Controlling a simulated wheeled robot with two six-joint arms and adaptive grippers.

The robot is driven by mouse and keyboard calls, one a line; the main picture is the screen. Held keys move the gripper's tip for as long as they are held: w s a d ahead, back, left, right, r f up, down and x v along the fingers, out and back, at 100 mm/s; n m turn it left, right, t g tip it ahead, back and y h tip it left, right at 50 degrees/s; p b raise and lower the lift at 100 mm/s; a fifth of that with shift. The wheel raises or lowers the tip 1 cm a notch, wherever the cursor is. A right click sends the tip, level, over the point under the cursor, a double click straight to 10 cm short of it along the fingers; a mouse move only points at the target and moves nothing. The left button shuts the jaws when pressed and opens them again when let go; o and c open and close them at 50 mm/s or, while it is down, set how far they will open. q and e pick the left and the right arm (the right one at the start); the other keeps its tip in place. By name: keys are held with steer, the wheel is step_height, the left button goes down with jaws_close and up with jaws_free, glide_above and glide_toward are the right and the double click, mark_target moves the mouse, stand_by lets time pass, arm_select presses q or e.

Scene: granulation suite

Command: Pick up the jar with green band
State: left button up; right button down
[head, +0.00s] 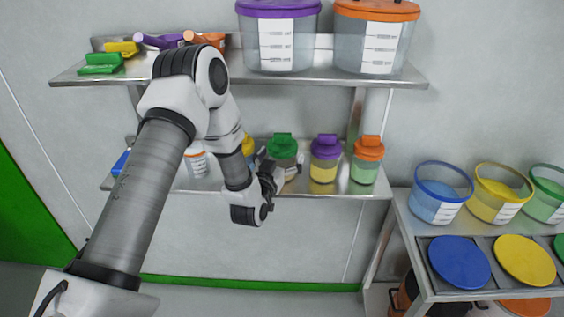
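A jar with a green lid and green band (285,147) stands on the lower wall shelf (330,194), between a yellow-topped container and a purple-lidded jar. My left gripper (280,165) is at this jar, coming from the front left. Its dark fingers show spread on either side of the jar's body. They partly hide the lower part of the jar, and I cannot tell whether they touch it. The jar looks upright and on the shelf. My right gripper is not in view.
The purple-lidded jar (325,155) and an orange-lidded jar (367,158) stand close on the right. A yellow-topped container (248,146) and a white bottle (197,162) are on the left. The upper shelf (240,76) holds scoops and two large tubs. A right-hand rack holds coloured tubs.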

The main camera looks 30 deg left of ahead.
arm_select(q)
steer(key=shift+d, duration=0.1)
steer(key=c, duration=1)
